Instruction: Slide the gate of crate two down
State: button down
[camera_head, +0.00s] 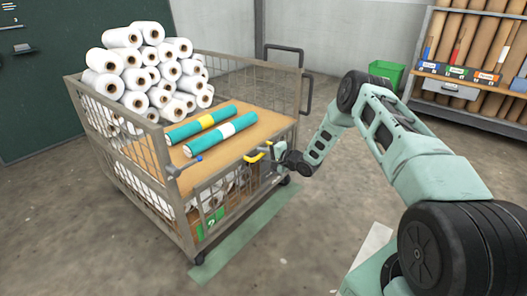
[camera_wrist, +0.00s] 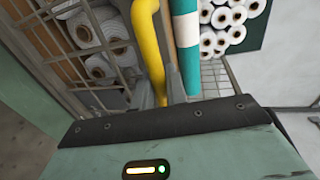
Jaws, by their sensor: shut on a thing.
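Crate two (camera_head: 196,257) is a grey wire-mesh cart with a green number label (camera_head: 211,222) low on its near side. A mesh gate (camera_head: 228,187) spans that side, its top edge near the level of the brown board. A yellow handle (camera_head: 258,152) sits by the gate's top edge towards the right. My gripper (camera_head: 277,152) is at this handle, reaching in from the right, and is shut on it.
White rolls (camera_head: 150,75) are stacked at the cart's left. Two teal rolls (camera_head: 222,138) lie on the brown board (camera_head: 262,121) behind the handle. A blue-tipped part (camera_head: 199,158) sits left on the gate's edge. A shelf (camera_head: 470,112) and a green bin (camera_head: 386,73) stand behind right.

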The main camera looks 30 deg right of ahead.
jog(key=shift+f, duration=0.15)
jog(key=c, duration=1.5)
grip_release()
jog(key=p+v, duration=0.4)
jog(key=v, duration=1.3)
jog(key=shift+s, duration=0.25)
